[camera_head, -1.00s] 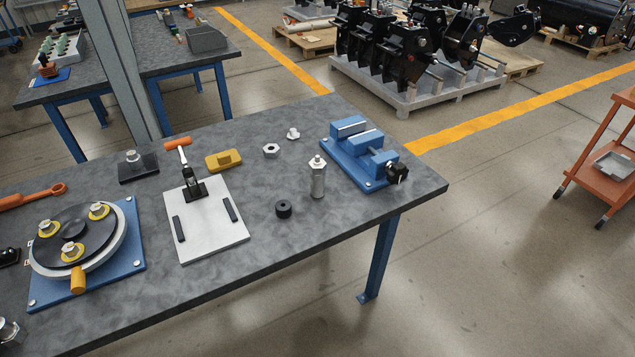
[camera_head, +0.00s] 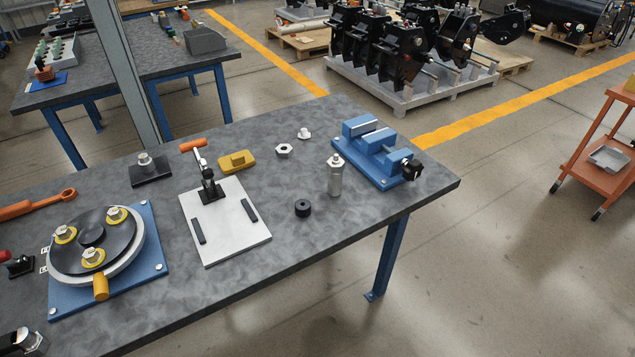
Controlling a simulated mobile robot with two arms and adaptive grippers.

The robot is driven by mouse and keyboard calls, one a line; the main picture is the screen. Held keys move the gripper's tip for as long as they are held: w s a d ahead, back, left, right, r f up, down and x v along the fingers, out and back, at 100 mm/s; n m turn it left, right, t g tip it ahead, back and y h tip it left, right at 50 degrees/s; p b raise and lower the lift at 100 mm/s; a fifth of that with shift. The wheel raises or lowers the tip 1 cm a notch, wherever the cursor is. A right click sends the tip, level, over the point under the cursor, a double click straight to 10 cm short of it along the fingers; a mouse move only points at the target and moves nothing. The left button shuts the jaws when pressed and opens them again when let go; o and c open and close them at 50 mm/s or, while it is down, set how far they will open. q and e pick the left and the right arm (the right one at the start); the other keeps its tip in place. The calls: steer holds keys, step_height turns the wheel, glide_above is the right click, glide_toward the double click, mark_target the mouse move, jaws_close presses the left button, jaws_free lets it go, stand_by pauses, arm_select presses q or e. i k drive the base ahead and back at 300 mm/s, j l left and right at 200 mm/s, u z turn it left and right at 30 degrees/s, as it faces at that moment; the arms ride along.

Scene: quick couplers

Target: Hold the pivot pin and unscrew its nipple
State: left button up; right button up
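The pivot pin (camera_head: 334,178) is a silver cylinder standing upright on the grey workbench, right of the middle. Its nipple (camera_head: 336,159) is the small light metal tip on top of the pin. Neither of my grippers shows in the head view, and nothing touches the pin.
Bare bench surrounds the pin.

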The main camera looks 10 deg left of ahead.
mark_target(335, 185)
steer(key=k+j, duration=0.1)
steer(key=j, duration=0.9)
steer(key=k+j, duration=0.15)
steer(key=j, duration=0.35)
steer(key=i+z, duration=0.05)
